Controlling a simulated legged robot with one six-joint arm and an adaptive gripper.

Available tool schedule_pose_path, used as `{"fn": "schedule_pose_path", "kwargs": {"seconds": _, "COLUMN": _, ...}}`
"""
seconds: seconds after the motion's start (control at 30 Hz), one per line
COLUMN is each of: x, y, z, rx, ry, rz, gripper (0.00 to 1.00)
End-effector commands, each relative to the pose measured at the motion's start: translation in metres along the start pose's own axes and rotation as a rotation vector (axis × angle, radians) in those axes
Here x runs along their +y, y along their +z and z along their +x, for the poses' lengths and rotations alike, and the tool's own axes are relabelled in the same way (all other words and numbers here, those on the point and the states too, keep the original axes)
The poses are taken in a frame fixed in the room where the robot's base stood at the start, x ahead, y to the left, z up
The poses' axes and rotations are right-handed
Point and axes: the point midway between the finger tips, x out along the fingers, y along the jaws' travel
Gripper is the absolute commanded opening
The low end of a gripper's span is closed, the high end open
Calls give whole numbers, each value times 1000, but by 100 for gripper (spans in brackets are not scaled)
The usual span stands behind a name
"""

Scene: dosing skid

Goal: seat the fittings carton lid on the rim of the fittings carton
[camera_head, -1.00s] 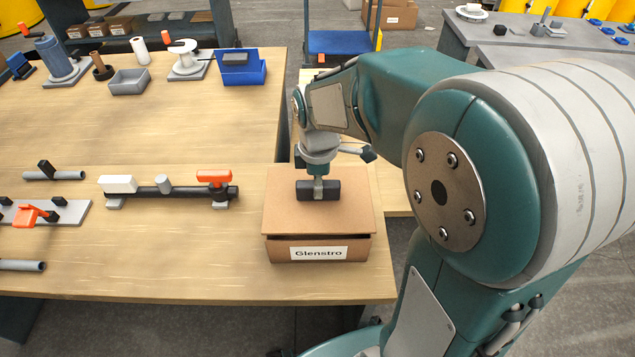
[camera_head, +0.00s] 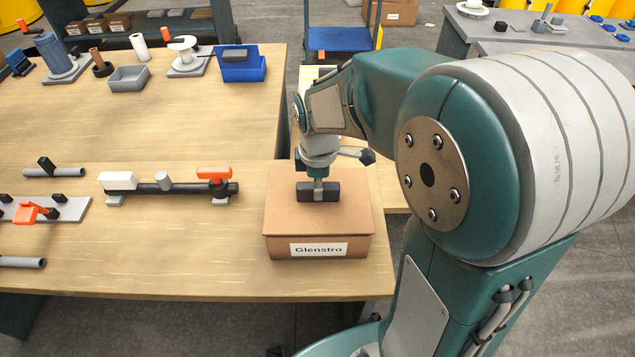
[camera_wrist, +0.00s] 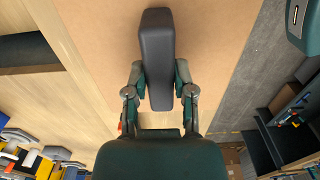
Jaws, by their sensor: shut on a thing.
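The fittings carton (camera_head: 280,249) is a brown box labelled "Glenstro" near the front right corner of the wooden table. Its flat brown lid (camera_head: 335,220) lies over the top of the carton, looking level and lined up with the front edge. The far rim and sides are hidden. My gripper (camera_head: 318,183) is above the lid, pointing down, shut on the lid's dark block handle (camera_head: 303,192). In the wrist view the handle (camera_wrist: 157,60) sits between the two fingers (camera_wrist: 157,92), with the lid (camera_wrist: 215,35) beneath.
A pipe assembly with an orange-handled valve (camera_head: 213,175) lies left of the carton. A blue bin (camera_head: 245,70), a grey tray (camera_head: 128,80) and pumps stand at the back of the table. The table's right edge is close to the carton.

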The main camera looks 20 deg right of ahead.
Motion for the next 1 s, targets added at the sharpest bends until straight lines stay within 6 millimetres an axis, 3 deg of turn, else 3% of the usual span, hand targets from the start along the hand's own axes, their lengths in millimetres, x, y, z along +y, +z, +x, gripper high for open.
{"fn": "schedule_pose_path", "kwargs": {"seconds": 0.47, "x": 0, "y": 0, "z": 11, "rx": 0, "ry": -1, "rz": 0, "gripper": 0}}
{"fn": "schedule_pose_path", "kwargs": {"seconds": 0.5, "x": 0, "y": 0, "z": 10, "rx": 0, "ry": -1, "rz": 0, "gripper": 46}}
{"fn": "schedule_pose_path", "kwargs": {"seconds": 0.57, "x": 0, "y": 0, "z": 10, "rx": 0, "ry": 0, "rz": 0, "gripper": 73}}
{"fn": "schedule_pose_path", "kwargs": {"seconds": 1.0, "x": 0, "y": 0, "z": 7, "rx": 1, "ry": 2, "rz": 0, "gripper": 73}}
